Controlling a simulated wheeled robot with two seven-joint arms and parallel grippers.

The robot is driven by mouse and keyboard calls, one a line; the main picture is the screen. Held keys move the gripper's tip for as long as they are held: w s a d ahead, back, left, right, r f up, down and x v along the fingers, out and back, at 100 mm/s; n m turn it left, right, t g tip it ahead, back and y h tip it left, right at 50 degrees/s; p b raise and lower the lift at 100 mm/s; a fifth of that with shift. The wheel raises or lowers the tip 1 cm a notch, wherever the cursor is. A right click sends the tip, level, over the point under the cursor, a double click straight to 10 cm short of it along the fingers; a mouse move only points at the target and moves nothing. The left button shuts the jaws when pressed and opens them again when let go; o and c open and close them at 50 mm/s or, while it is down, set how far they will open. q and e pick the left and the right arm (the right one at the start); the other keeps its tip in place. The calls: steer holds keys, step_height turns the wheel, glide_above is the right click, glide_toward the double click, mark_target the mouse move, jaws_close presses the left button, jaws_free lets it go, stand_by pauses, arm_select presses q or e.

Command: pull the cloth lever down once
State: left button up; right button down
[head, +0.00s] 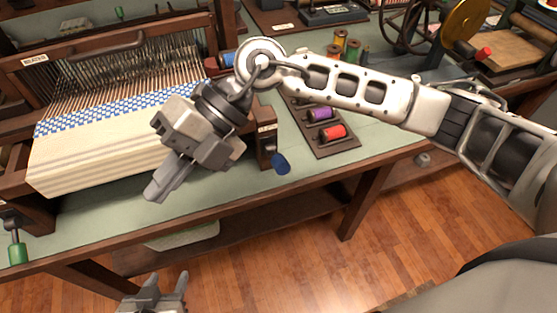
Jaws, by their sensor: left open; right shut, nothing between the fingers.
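A loom (188,62) stands on the green-topped table at the left, with a cream and blue-checked cloth (95,160) on its front. A lever with a blue grip (281,163) sticks out at the loom's front right corner. Another lever with a green grip (17,253) hangs at its front left corner. No label shows which one is the cloth lever. My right gripper (158,187) is shut and empty over the cloth, left of the blue grip and apart from it. My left gripper (167,279) is open and empty, low before the table's front edge.
A rack with purple (320,114) and red (333,132) spools lies right of the loom. A spinning wheel (411,27) and a red-tipped handle (483,53) stand farther right. The wooden floor (300,255) before the table is clear.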

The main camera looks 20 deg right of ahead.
steer(key=w+d+f+t+h, duration=0.1)
steer(key=w+d+h, duration=0.2)
steer(key=d, duration=0.3)
steer(key=w+d+f+m+t+h, duration=0.1)
steer(key=w+d+h, duration=0.2)
steer(key=d, duration=0.3)
steer(key=w+d+f+m+t+h, duration=0.1)
steer(key=w+d+h, duration=0.2)
steer(key=d+h, duration=0.2)
steer(key=shift+w+d+f, duration=0.15)
steer(key=shift+d, duration=0.5)
steer(key=shift+f, duration=0.1)
